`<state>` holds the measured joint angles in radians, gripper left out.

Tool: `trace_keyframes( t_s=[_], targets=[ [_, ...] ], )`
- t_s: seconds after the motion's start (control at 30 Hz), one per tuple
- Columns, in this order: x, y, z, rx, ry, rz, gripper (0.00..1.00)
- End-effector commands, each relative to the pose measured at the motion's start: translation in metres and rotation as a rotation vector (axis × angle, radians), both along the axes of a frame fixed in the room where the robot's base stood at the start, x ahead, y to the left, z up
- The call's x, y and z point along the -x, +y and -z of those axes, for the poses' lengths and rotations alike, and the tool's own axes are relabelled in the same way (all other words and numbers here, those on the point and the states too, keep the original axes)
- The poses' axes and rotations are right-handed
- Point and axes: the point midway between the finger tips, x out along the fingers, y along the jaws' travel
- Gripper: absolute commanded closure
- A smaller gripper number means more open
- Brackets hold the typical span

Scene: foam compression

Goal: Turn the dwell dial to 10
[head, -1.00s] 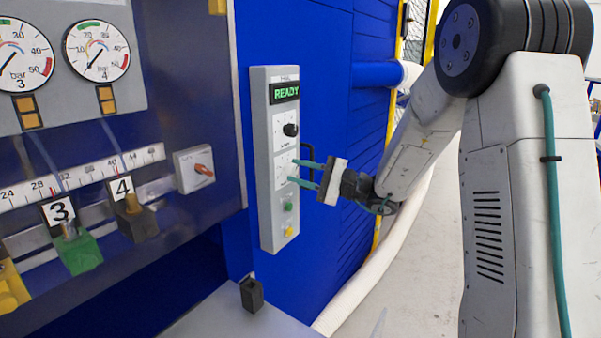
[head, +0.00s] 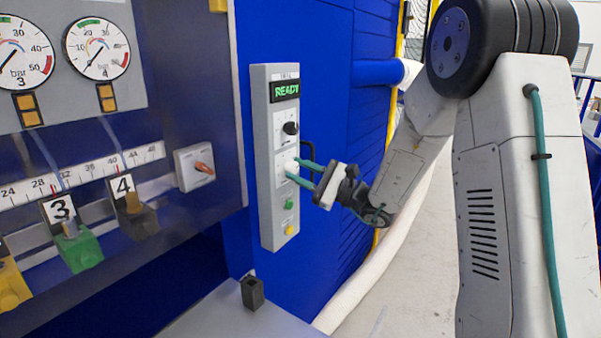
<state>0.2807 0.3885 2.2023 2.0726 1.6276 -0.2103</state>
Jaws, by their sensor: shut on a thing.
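A grey control panel (head: 262,150) stands upright on the blue wall. It carries a lit READY display (head: 285,91) at the top, an upper dial with a black knob (head: 290,128), and a lower dial (head: 281,171) on a white plate. The dial labels are too small to read, so I cannot tell by name which one is the dwell dial. My gripper (head: 292,169) comes from the right, with its two green fingers at the lower dial. It is shut on that dial's knob, which the fingers mostly hide. The dial's pointer and scale cannot be read.
A green button (head: 290,204) and a yellow button (head: 290,229) sit just below my fingers. A black handle (head: 303,155) is close behind the panel.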

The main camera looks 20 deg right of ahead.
Motion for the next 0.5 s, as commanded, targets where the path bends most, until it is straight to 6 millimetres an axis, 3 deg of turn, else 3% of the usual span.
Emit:
trace_keyframes(
  t_s=[0.2, 0.23, 0.3, 0.5],
  targets=[
    [0.001, 0.0003, 0.0024, 0.002, 0.005, -0.001, 0.93],
    [0.001, 0.0003, 0.0024, 0.002, 0.005, -0.001, 0.62],
    [0.0008, 0.0003, 0.0021, 0.001, 0.005, 0.0, 0.48],
    [0.0005, 0.0006, 0.0012, 0.001, 0.002, -0.001, 0.48]
  ],
)
